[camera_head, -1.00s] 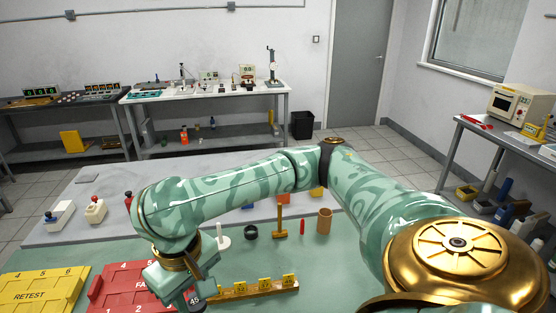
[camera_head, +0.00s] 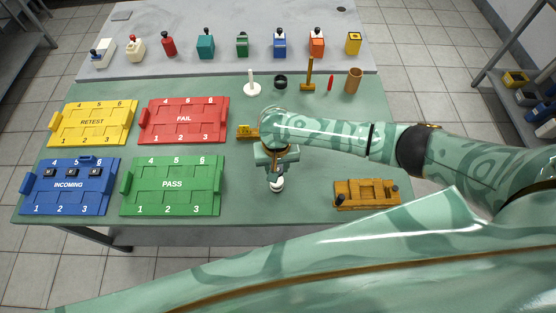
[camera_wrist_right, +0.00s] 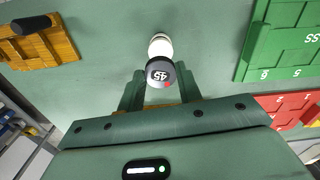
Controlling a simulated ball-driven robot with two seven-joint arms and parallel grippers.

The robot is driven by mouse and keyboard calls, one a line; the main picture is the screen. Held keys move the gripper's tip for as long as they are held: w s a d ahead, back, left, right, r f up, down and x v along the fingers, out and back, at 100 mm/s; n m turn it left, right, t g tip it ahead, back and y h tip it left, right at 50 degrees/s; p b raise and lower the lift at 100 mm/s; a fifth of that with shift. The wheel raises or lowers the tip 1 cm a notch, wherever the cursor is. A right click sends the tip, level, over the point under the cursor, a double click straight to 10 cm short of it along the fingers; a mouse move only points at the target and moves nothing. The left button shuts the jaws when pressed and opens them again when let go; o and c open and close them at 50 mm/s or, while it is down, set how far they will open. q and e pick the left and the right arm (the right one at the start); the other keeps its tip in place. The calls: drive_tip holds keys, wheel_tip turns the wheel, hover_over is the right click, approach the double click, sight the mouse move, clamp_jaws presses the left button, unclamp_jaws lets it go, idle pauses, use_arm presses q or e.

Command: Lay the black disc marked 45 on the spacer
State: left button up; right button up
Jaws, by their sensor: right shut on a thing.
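My right gripper (camera_wrist_right: 160,88) is shut on the black disc marked 45 (camera_wrist_right: 158,72), which has a small red mark. In the head view, the gripper (camera_head: 275,172) is over the green table, right of the green PASS tray. A white rounded thing (camera_wrist_right: 160,45), perhaps the spacer, shows just beyond the disc in the wrist view and below the gripper in the head view (camera_head: 277,185). The disc overlaps its edge in the wrist view; I cannot tell whether they touch. My left gripper is not in view.
PASS (camera_head: 172,187), INCOMING (camera_head: 68,190), FAIL (camera_head: 184,121) and RETEST (camera_head: 93,123) trays fill the left. A wooden fixture (camera_head: 367,194) stands right. Behind my arm are a white post (camera_head: 252,88), black ring (camera_head: 281,81) and wooden cup (camera_head: 353,80). A tag rack (camera_head: 246,132) is mostly hidden.

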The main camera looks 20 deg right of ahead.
drive_tip(key=shift+w, duration=0.15)
drive_tip(key=shift+r+p, duration=0.1)
drive_tip(key=shift+p, duration=0.25)
drive_tip(key=shift+f+b, duration=0.5)
drive_tip(key=shift+f, duration=0.95)
drive_tip(key=shift+f+b, duration=0.75)
drive_tip(key=shift+f, duration=0.7)
drive_tip(key=shift+f, duration=0.2)
drive_tip(key=o, duration=1)
drive_tip(key=shift+c, duration=0.4)
drive_tip(key=c, duration=0.4)
